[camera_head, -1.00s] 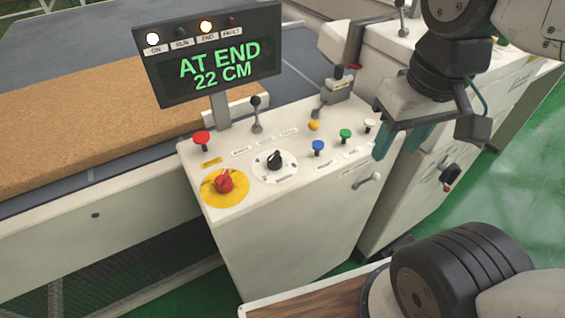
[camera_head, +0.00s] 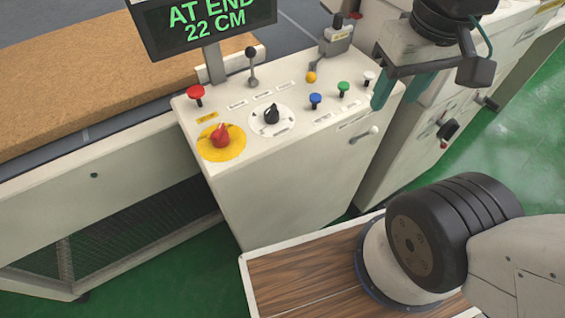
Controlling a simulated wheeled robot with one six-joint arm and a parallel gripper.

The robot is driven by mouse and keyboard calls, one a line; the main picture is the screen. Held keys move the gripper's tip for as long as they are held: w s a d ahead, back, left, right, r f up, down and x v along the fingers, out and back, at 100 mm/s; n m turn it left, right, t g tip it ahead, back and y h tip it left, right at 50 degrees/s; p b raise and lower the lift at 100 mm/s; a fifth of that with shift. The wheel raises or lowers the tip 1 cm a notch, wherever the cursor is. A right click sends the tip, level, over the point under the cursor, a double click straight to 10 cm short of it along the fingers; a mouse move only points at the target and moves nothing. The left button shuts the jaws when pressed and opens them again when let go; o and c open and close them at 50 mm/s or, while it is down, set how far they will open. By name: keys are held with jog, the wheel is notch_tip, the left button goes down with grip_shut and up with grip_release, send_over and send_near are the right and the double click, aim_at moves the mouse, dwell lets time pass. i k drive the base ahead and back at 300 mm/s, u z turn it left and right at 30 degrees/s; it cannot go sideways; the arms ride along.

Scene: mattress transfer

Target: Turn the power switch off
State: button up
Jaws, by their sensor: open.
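The control console (camera_head: 290,185) has several controls on its sloped white top. A red rotary knob (camera_head: 221,135) sits on a yellow round plate (camera_head: 210,153) at its front left corner. A black rotary selector (camera_head: 271,114) on a white plate is to its right. The labels are too small to read, so I cannot tell which control is the power switch. My gripper (camera_head: 392,103) is open, with teal fingers pointing down. It appears at the console's right edge, well to the right of the red knob, touching no control that I can see.
A red push button (camera_head: 196,93), blue button (camera_head: 316,100), green button (camera_head: 343,88) and black lever (camera_head: 252,67) share the console top. The display (camera_head: 205,22) reads "AT END 22 CM". A brown mattress (camera_head: 100,80) lies left. Green floor (camera_head: 510,150) is clear at right.

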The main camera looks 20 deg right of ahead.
aim_at(220, 139)
jog(key=z, duration=0.75)
jog(key=k, duration=0.8)
jog(key=u, duration=0.65)
jog(key=i, duration=0.5)
